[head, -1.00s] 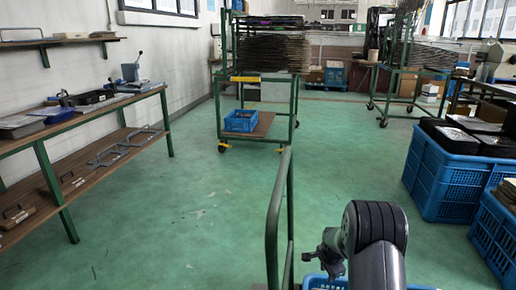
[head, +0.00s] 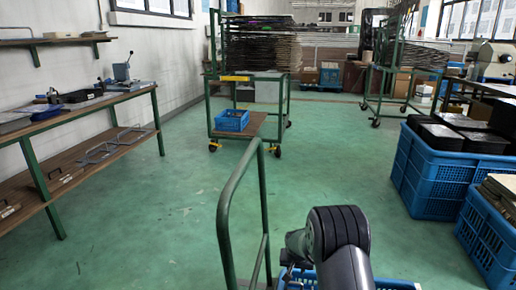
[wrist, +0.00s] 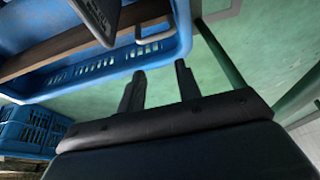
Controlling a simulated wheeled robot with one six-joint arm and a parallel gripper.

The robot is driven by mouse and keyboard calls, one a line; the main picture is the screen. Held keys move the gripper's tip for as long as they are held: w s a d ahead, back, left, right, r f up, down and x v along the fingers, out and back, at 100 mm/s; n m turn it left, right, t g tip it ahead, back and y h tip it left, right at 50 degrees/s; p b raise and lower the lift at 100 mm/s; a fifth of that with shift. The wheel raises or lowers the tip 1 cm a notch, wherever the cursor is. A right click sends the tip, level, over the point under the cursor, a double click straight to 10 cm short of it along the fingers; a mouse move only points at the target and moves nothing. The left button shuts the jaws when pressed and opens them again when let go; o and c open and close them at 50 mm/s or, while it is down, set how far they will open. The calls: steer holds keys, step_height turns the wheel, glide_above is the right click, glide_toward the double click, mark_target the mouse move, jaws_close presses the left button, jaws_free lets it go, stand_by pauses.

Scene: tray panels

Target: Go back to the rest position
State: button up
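My gripper (wrist: 160,70) shows in the wrist view with its two dark fingers apart and nothing between them. It is in front of a blue crate (wrist: 165,48), which holds a brown board (wrist: 60,47), a dark panel (wrist: 97,12) and a metal handle (wrist: 155,34). I cannot tell whether the fingers touch the crate. In the head view my arm is at the bottom right, above a blue crate edge (head: 392,284); the fingers are hidden there.
A green rail (head: 228,210) stands just left of my arm. Blue crates (head: 425,170) with dark trays stand at the right. A green cart (head: 262,128) with a blue bin (head: 232,120) is ahead. A workbench (head: 100,105) lines the left wall. The green floor between is clear.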

steer(key=b+x, duration=0.2)
steer(key=x, duration=0.6)
steer(key=shift+r, duration=0.15)
